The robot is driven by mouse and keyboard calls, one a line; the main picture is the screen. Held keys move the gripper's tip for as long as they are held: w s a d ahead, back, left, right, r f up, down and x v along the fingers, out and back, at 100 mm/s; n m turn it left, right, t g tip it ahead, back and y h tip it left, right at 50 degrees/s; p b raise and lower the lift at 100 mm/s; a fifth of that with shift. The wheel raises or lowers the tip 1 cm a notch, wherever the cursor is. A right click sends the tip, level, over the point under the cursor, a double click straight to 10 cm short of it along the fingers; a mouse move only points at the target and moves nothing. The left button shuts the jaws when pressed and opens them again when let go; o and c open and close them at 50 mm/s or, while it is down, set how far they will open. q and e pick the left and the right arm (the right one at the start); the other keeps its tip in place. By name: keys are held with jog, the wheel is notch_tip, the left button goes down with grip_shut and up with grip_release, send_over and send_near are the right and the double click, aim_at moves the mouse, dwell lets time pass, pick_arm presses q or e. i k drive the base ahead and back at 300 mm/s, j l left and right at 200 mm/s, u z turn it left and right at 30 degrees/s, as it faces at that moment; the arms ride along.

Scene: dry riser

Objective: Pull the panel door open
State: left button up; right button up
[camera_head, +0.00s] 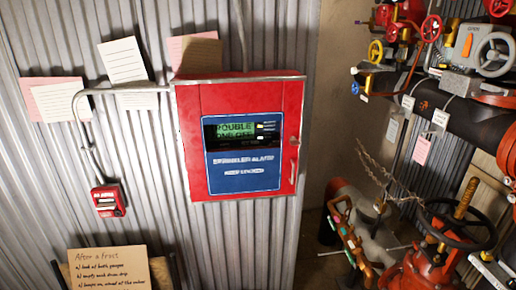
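The red alarm panel (238,189) is mounted on the corrugated metal wall in the middle of the head view. Its red door appears shut, with a dark display window showing green text (236,131) and a blue label (240,170). A small handle (293,170) and what looks like a round lock (293,141) sit along the door's right edge. Neither of my grippers is in view, and nothing is seen touching the panel.
A small red box (108,200) hangs left of the panel, joined by grey conduit (88,150). Papers are on the wall, and a cardboard note (108,268) stands low left. Red pipes and valves with handwheels (455,228) crowd the right side. The space before the panel looks clear.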

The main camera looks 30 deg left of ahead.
aim_at(225, 175)
jog(key=u, duration=1.15)
